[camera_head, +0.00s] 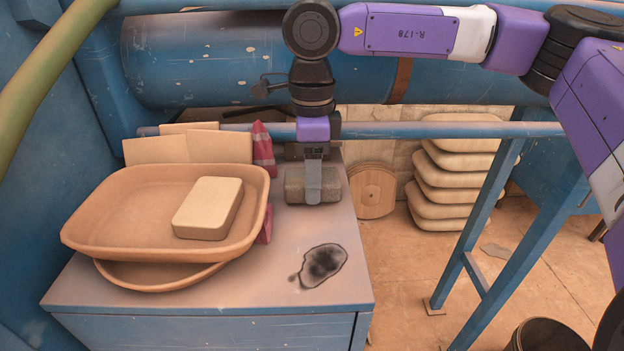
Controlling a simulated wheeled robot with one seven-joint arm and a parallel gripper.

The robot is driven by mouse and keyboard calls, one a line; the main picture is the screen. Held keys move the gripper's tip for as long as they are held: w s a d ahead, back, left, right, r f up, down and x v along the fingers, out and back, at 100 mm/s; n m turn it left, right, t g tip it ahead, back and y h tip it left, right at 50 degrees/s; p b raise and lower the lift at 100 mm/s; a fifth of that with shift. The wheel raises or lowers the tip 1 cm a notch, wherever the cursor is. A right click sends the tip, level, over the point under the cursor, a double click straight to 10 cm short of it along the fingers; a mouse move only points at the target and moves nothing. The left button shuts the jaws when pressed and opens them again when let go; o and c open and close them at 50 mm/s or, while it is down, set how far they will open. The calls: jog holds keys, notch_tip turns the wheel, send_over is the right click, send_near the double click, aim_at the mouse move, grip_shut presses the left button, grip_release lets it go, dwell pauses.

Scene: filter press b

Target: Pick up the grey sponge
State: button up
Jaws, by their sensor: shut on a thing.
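The grey sponge (295,184) is a small grey-green block near the back right of the cabinet top (210,285). My gripper (313,193) points down over it and is shut on it, with one finger across its front face. The far finger is hidden behind the sponge. I cannot tell whether the sponge still touches the cabinet top.
An orange-brown tray (90,236) with a cream block (208,208) in it stands at the left on another tray. A dark stain (322,264) marks the front right. A red-pink cloth (263,148) and a blue rail (420,131) are close to my gripper.

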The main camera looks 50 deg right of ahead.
notch_tip(320, 180, up, 19)
jog(key=p, duration=1)
jog(key=shift+r, duration=0.2)
